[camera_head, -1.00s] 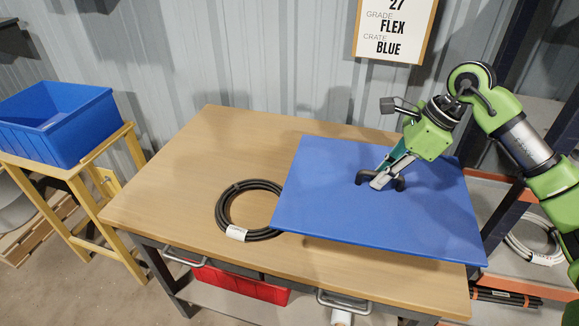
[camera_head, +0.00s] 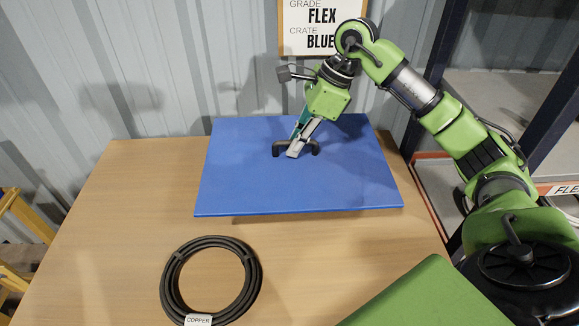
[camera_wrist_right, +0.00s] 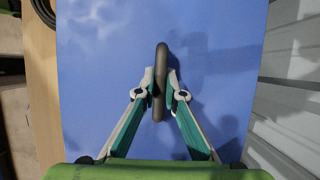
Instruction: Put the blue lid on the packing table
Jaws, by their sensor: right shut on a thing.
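The blue lid (camera_head: 245,185) is a wide flat panel with a dark bar handle (camera_head: 314,148). It lies level over the back part of the wooden packing table (camera_head: 130,230). A thin shadow shows below its front edge; whether it touches the table I cannot tell. My right gripper (camera_head: 296,148) is shut on the handle from above. In the right wrist view, the fingers (camera_wrist_right: 160,82) pinch the dark handle (camera_wrist_right: 161,55) from both sides, with the lid (camera_wrist_right: 100,90) filling most of the view behind. My left gripper is not in view.
A black cable coil (camera_head: 210,278) with a "COPPER" tag lies on the table in front of the lid. A sign (camera_head: 322,28) hangs on the corrugated wall behind. A shelf with a dark blue post (camera_head: 435,75) stands right. The table's left part is clear.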

